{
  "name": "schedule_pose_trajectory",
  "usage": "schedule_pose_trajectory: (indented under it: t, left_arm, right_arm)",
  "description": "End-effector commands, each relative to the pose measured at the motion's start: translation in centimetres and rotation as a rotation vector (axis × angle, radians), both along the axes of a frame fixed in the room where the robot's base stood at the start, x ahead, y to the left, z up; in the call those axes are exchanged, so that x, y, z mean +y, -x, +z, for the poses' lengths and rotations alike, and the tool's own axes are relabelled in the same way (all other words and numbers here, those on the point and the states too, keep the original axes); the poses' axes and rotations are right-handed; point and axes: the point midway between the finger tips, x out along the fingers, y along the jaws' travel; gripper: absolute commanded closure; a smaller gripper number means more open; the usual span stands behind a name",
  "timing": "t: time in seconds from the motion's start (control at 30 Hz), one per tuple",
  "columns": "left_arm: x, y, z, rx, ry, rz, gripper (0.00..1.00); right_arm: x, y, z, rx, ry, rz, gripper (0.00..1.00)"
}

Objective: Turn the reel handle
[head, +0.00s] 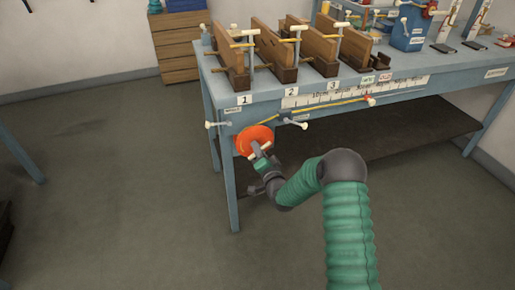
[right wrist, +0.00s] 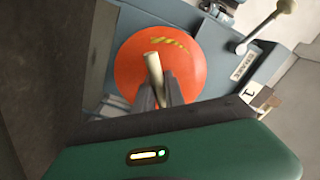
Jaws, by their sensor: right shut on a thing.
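The orange reel (head: 254,139) is mounted on the front of the blue-grey workbench, near its left end. It also shows large in the right wrist view (right wrist: 190,60). The reel handle (right wrist: 152,64) is a pale peg standing out from the reel's face. My right gripper (head: 262,150) is at the reel, and in the right wrist view (right wrist: 160,90) its fingers are shut on the handle. The fingers hide the handle's lower part. A yellow line (head: 320,109) runs from the reel along the bench front to a red end piece (head: 370,100). My left gripper is not in view.
A bench leg (head: 222,185) stands close by.

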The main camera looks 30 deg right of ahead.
Motion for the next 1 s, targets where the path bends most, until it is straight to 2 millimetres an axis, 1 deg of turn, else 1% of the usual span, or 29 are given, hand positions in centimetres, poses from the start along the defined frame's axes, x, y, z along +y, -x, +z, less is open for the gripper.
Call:
schedule_pose_trajectory:
  t: [0.03, 0.1, 1.0]
  left_arm:
    - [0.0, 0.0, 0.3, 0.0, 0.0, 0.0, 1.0]
    - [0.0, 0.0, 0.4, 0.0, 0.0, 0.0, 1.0]
    - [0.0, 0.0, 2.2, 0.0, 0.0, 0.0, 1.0]
  right_arm:
    - [-0.4, 0.2, -0.1, -0.005, -0.044, -0.009, 1.0]
    - [-0.5, 0.2, -0.2, -0.02, -0.109, -0.01, 1.0]
    - [-0.3, 0.3, -0.6, -0.212, -0.928, -0.014, 1.0]
